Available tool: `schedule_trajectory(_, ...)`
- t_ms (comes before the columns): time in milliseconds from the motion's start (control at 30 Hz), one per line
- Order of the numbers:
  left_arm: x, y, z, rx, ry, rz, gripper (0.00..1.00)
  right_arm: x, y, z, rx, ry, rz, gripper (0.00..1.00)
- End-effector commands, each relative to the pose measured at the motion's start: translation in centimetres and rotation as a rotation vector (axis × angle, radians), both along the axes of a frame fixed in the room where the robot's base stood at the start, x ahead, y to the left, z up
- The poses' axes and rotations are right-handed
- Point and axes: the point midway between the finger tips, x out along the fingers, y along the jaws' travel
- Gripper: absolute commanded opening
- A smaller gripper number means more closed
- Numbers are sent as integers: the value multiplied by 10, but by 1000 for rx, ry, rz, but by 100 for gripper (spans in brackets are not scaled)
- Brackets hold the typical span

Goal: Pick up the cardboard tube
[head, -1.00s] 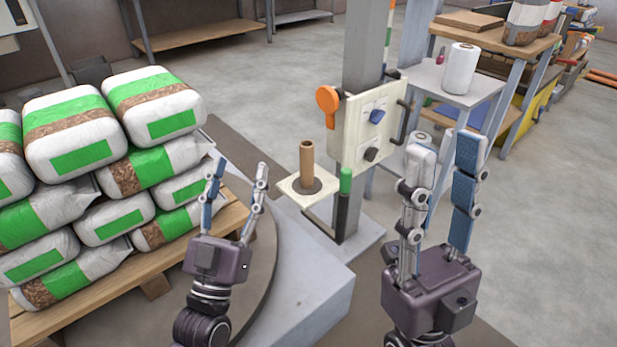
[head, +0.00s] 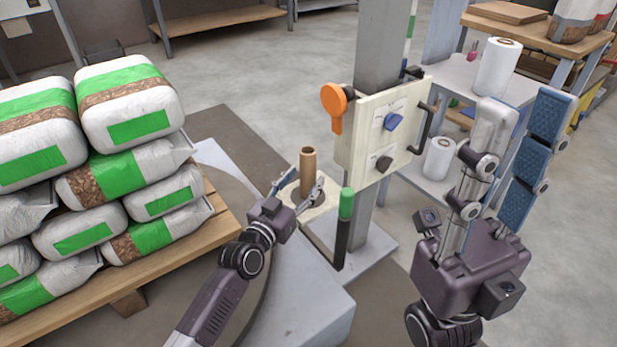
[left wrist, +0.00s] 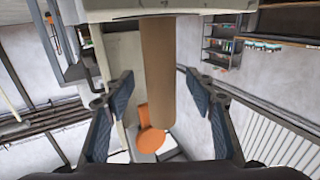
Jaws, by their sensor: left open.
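The brown cardboard tube (head: 308,170) stands upright on a small pale plate (head: 318,211) fixed beside the post in the head view. In the left wrist view the tube (left wrist: 158,70) lies between the two fingers. My left gripper (head: 304,192) is open, with its fingers on either side of the lower part of the tube. In the left wrist view my left gripper (left wrist: 160,108) shows clear gaps between both fingers and the tube. My right gripper (head: 520,125) is open and empty at the right, away from the tube.
A control panel (head: 388,130) with an orange switch lever (head: 336,105) is on the post just right of the tube. A green-topped handle (head: 346,205) stands close by. Stacked pellet bags (head: 130,110) on a pallet fill the left. White rolls (head: 497,68) are on a stand behind.

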Motion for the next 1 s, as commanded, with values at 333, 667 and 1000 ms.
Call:
schedule_trajectory(333,28,-13,2,-1,0,0,50,-2,2,7,-4,-51,-2,32)
schedule_trajectory(667,27,-13,2,-1,0,1,32,-2,2,7,-4,-51,-2,32)
schedule_trajectory(1000,27,-13,3,0,-1,1,5,-2,2,7,-4,-51,-2,32)
